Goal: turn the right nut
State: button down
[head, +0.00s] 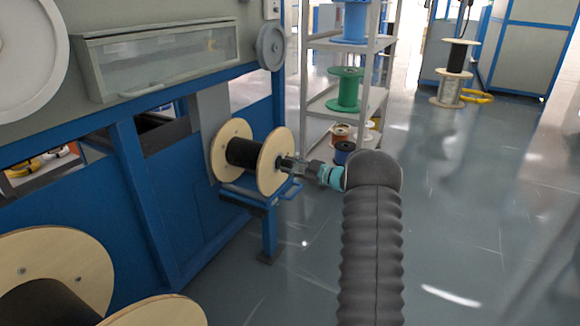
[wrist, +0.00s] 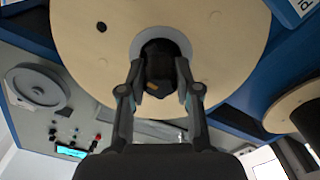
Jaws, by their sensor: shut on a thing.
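A wooden spool (head: 275,161) with black cable wound on its core is mounted on the blue machine's side. In the wrist view its pale round flange (wrist: 225,45) fills the upper middle. The dark right nut (wrist: 163,70) sits at the flange's centre, inside a light ring. My gripper (head: 286,162) reaches the flange's centre from the right in the head view. In the wrist view the gripper (wrist: 160,85) has a finger on each side of the nut and is shut on it. In the head view the nut is hidden by the fingers.
The blue machine (head: 180,215) fills the left side, with another wooden spool (head: 60,265) at the lower left. A shelf rack (head: 312,107) holds a green spool (head: 346,90) behind my arm. The floor (head: 480,200) to the right is open.

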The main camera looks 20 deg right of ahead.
jog(key=shift+d+n, duration=0.15)
jog(key=shift+n, duration=0.35)
jog(key=c, duration=0.8)
grip_release()
jog(key=shift+d, duration=0.1)
jog(key=shift+a, duration=0.25)
jog(key=shift+r, duration=0.15)
notch_tip(320, 180, up, 10)
jog(key=shift+f, duration=0.15)
jog(key=shift+d, duration=0.1)
